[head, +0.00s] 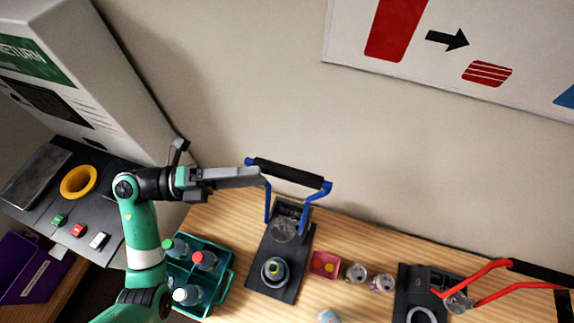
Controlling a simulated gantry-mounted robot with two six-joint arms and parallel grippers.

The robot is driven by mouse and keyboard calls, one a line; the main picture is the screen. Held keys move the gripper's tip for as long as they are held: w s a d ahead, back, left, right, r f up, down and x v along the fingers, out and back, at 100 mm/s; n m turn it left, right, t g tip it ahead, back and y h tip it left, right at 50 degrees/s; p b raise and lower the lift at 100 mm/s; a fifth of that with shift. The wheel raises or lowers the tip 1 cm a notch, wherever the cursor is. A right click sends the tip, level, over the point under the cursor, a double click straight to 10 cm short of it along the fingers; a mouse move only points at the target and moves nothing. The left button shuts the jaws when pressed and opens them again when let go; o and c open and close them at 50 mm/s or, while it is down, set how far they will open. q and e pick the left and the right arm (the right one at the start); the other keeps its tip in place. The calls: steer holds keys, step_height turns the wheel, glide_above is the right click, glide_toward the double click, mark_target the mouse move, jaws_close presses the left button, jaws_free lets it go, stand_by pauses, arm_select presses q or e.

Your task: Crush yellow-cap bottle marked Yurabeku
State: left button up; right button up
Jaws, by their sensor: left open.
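My right gripper is out of view.
A teal crate (229,278) of capped bottles stands left of the crusher. A pink box (325,264) and two cans (355,272) (381,283) lie to its right, then a red-handled crusher (487,267). A return machine (75,75) with a yellow-ringed opening (64,183) stands far left.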

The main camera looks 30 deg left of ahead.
mark_target(277, 175)
arm_select(q)
steer(key=p+x, duration=0.1)
steer(key=x, duration=0.6)
steer(key=shift+w+d+r, duration=0.1)
steer(key=shift+d, duration=0.1)
jaws_close()
stand_by(1.0)
